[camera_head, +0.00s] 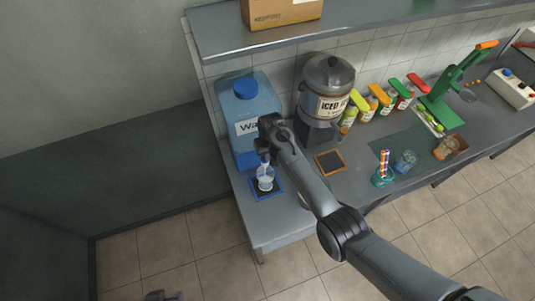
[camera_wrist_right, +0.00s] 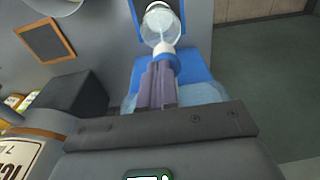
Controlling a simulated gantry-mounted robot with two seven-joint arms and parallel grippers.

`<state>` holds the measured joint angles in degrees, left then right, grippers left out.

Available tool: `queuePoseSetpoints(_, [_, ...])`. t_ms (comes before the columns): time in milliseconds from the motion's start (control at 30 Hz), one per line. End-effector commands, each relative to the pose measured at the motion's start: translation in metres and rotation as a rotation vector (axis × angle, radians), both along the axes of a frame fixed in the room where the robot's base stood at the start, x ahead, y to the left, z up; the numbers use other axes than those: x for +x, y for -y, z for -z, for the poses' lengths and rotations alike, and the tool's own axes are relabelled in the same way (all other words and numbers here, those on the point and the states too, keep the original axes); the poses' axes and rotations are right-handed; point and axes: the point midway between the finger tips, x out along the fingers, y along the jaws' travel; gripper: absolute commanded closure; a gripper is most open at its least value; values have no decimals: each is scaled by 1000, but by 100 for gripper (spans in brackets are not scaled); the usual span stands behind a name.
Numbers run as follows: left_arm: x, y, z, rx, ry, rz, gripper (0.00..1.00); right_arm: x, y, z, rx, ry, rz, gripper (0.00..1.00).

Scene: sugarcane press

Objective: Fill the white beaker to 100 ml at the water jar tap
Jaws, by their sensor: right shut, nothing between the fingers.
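The blue water jar (camera_head: 246,108) stands at the left end of the counter. The white beaker (camera_head: 265,180) is upright on a blue-edged dark mat (camera_head: 267,193) in front of the jar. My right gripper (camera_head: 263,157) is shut and empty at the jar's tap, just above the beaker. In the right wrist view, my fingertips (camera_wrist_right: 158,68) are at the white tap (camera_wrist_right: 165,53). The clear beaker (camera_wrist_right: 160,22) there seems to have a pale stream and water in it. Its marks are too small to read. A dark part at the bottom edge may be my left gripper (camera_head: 163,296).
The iced drink dispenser (camera_head: 324,95) stands right of the jar, with an orange-framed dark mat (camera_head: 329,162) in front. Several coloured bottles, a green press (camera_head: 445,100) and a teal cup of straws (camera_head: 383,177) are further right. A shelf (camera_head: 350,28) hangs above.

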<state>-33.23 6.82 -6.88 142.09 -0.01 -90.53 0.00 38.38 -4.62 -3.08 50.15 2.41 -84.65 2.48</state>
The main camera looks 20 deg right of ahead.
Motion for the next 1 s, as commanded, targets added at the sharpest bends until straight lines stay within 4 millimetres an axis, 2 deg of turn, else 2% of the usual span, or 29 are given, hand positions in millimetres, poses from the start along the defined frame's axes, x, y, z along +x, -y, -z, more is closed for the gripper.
queuePoseSetpoints(33, [0,-1,-1,2,0,1,57,-5,2,9,-3,-13,3,100])
queuePoseSetpoints(167, [0,-1,-10,7,0,4,57,-5,3,0,-3,-11,3,100])
queuePoseSetpoints(500, [0,-2,-59,7,0,4,57,-3,2,-48,-2,-3,1,100])
queuePoseSetpoints(533, [0,-1,-49,5,3,5,57,-3,2,-47,-1,1,1,100])
queuePoseSetpoints(800, [0,1,-36,-2,-2,-2,57,-5,4,-100,-1,4,0,100])
queuePoseSetpoints(1000, [0,1,-32,-6,-2,-4,57,-7,4,-127,-1,2,0,100])
